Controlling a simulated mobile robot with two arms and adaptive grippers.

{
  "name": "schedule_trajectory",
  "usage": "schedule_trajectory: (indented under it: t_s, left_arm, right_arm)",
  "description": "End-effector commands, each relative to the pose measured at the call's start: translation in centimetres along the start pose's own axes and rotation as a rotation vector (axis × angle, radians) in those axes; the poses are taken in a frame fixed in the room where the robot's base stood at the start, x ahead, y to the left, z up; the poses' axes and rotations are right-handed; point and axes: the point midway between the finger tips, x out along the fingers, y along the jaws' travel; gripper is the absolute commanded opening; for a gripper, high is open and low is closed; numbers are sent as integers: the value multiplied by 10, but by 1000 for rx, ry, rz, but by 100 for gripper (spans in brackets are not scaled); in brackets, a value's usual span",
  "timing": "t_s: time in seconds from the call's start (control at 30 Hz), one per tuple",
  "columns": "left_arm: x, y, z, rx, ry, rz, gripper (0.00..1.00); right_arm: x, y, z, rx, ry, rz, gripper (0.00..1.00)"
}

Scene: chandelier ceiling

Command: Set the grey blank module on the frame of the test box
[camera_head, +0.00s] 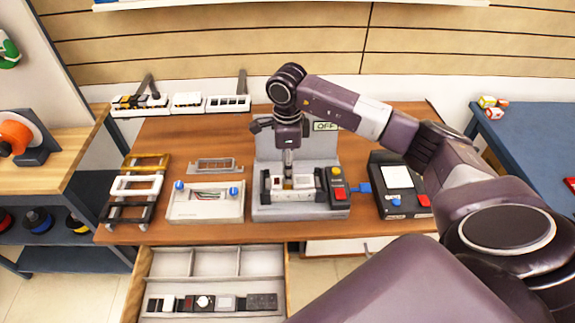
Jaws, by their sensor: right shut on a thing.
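The test box (300,211) stands in the middle of the wooden table, with a grey back panel and a sign reading OFF (325,126). Its frame (265,188) sits at the front of the box and holds light-coloured parts. My right gripper (288,172) comes down from above, its fingers right over the middle of the frame. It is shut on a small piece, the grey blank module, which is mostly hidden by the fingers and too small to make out. I cannot tell whether it touches the frame. My left gripper is not in view.
An open drawer (213,279) below the front edge holds several modules. A white box with blue knobs (206,207) stands left, a black device (397,203) right. Coloured frames (137,186) are at far left. My right arm spans the table's right side.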

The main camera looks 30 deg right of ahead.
Motion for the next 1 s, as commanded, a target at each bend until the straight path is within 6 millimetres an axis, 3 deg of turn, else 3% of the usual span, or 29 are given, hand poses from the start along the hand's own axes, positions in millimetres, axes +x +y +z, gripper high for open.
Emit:
schedule_trajectory:
  t_s: [1.0]
  left_arm:
    - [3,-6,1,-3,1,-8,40]
  right_arm:
    - [-1,0,0,-1,0,0,13]
